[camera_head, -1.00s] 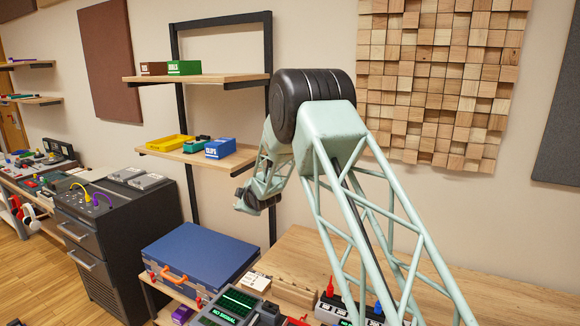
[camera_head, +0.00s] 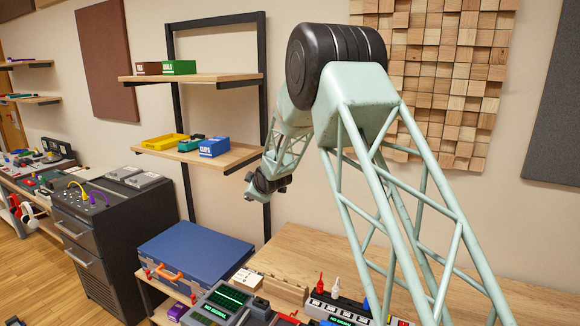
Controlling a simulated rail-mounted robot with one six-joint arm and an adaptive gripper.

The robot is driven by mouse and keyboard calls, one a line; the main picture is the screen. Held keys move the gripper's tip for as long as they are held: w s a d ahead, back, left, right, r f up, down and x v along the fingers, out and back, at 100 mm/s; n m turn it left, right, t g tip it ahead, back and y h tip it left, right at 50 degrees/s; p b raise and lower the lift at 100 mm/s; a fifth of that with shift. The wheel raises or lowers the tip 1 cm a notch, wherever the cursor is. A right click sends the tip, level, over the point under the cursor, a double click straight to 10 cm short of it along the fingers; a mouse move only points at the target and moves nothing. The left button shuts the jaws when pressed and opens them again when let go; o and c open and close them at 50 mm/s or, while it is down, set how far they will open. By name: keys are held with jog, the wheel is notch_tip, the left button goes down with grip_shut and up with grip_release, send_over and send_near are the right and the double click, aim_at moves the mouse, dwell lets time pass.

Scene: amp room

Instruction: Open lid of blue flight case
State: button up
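The blue flight case (camera_head: 196,250) lies flat on the bench at lower centre-left. Its lid is closed. An orange handle (camera_head: 168,273) and red latches are on its front side. The state of the latches is too small to tell. My gripper (camera_head: 250,194) hangs above and behind the case's right side, clear of it, at the end of my pale green arm. It looks dark and small, and its fingers are not clear enough to show whether it is open or shut.
A shelf with a yellow tray (camera_head: 164,141) and a blue box (camera_head: 214,147) is behind. A dark cabinet (camera_head: 98,225) stands at left. The bench's back right is bare.

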jog(key=s+d+r+m+g+h, duration=0.15)
jog(key=s+d+r+m, duration=0.25)
jog(key=s+d+r, duration=1.05)
jog(key=s+d+r+m+h, duration=0.1)
jog(key=s+d+r, duration=0.25)
jog(key=s, duration=0.35)
jog(key=s+d+r+m+g+h, duration=0.1)
jog(key=s+d+r+m, duration=0.1)
jog(key=s+d, duration=0.35)
jog(key=s+d+r+m+h, duration=0.1)
jog(key=s+d+r, duration=0.15)
jog(key=s, duration=0.45)
jog(key=s+d+f+m+g, duration=0.1)
jog(key=s+d+m, duration=0.1)
jog(key=s, duration=1.4)
jog(key=s+d+f+m+g, duration=0.1)
jog(key=s+d, duration=0.4)
jog(key=s, duration=1.1)
jog(key=s+d+f+m+g, duration=0.2)
jog(key=s+d+m, duration=0.1)
jog(key=s, duration=1.3)
jog(key=shift+d+m, duration=0.4)
jog(key=shift+m, duration=0.2)
jog(key=shift+c, duration=0.3)
grip_shut()
jog(key=shift+a, duration=0.15)
